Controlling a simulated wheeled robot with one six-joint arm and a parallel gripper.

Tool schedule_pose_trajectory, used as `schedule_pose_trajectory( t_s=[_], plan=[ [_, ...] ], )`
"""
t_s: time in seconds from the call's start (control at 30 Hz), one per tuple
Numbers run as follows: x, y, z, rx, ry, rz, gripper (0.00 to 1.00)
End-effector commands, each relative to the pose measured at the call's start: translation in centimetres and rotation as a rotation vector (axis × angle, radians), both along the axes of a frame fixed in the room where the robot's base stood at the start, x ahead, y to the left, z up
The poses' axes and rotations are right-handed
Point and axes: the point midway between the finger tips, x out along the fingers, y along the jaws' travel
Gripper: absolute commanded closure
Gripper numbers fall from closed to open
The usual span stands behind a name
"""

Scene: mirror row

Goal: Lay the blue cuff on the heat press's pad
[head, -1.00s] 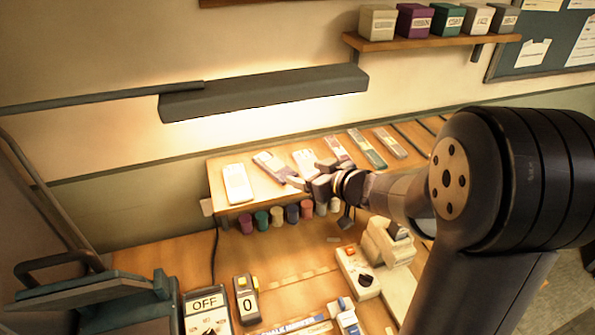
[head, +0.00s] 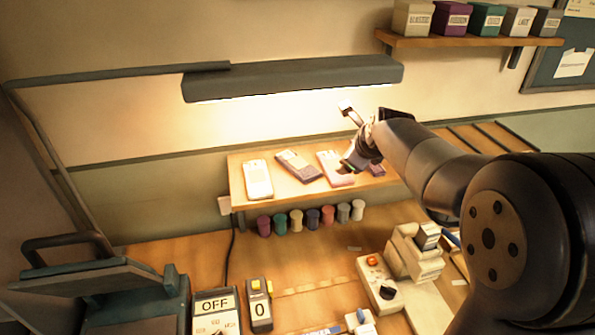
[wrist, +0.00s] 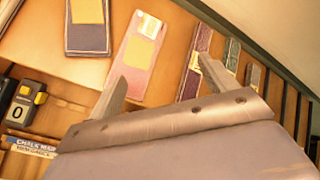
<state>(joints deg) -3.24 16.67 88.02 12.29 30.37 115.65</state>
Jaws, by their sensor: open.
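Several flat pieces lie on the raised shelf. A slate-blue to purple one with a yellow label (wrist: 88,38), second from the left in the head view (head: 298,165), may be the blue cuff; the warm light makes its colour unsure. A pink piece (wrist: 140,55) lies beside it. My gripper (head: 351,135) is open and empty above the shelf; in the wrist view its spread fingers (wrist: 165,82) frame the lower end of the pink piece and the space to its right.
A white piece (head: 258,180) lies at the shelf's left end. A lamp bar (head: 290,78) hangs over the shelf (head: 238,190).

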Motion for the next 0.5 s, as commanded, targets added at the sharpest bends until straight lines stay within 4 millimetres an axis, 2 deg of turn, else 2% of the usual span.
schedule_pose_trajectory(
  t_s=[0.1, 0.2, 0.37, 0.5],
  plan=[
    [-1.0, 3.0, 0.3, 0.236, 0.106, -0.07, 0.2],
    [-1.8, 5.1, 1.1, 0.385, 0.182, -0.105, 0.2],
    [-2.5, 6.9, 1.9, 0.505, 0.25, -0.126, 0.2],
    [-2.1, 7.7, 1.3, 0.527, 0.268, -0.13, 0.2]
  ],
)
